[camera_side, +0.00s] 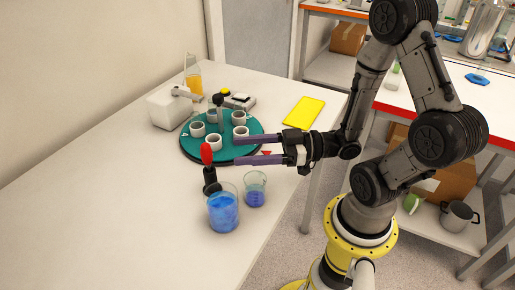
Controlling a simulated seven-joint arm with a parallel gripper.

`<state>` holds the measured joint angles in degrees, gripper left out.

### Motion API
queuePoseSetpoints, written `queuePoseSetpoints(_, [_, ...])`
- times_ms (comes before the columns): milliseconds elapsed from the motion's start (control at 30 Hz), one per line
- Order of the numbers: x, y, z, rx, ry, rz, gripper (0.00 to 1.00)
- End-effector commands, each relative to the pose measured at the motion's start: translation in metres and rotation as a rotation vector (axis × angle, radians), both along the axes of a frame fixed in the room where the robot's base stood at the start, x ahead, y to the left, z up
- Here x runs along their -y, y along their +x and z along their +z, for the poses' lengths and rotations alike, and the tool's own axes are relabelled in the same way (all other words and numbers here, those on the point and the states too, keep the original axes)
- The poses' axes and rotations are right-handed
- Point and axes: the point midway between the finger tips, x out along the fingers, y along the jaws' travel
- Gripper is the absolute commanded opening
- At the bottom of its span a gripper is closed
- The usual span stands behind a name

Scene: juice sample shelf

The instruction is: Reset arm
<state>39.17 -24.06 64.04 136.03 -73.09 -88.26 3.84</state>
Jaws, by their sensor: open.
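My gripper (236,150) is at the end of my arm. Its two long purple fingers point left, spread apart with nothing between them. They reach over the right front part of a round teal tray (187,147). Several small white cups stand on the tray, one of them (213,142) just left of the fingertips. Whether the fingers touch the tray cannot be told.
A red-topped black tool (207,155), a beaker of bright blue liquid (223,212) and a smaller beaker (255,190) stand in front. A white device (168,108), an orange-filled vessel (193,80) and a yellow pad (304,112) are behind. The table's left is clear.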

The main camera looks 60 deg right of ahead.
Motion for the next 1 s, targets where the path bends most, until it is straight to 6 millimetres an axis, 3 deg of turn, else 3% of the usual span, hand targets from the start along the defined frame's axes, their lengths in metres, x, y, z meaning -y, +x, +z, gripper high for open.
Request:
queuePoseSetpoints(433, [0.011,-0.018,0.0,0.001,-0.001,0.002,0.66])
queuePoseSetpoints(567, [-0.001,-0.02,0.003,0.01,-0.012,0.054,0.66])
queuePoseSetpoints(667, [-0.015,-0.019,0.018,0.064,-0.066,0.13,0.66])
queuePoseSetpoints(833, [-0.025,0.004,0.05,0.156,-0.26,0.147,0.66])
queuePoseSetpoints(1000, [-0.012,0.039,0.08,0.169,-0.467,0.011,0.66])
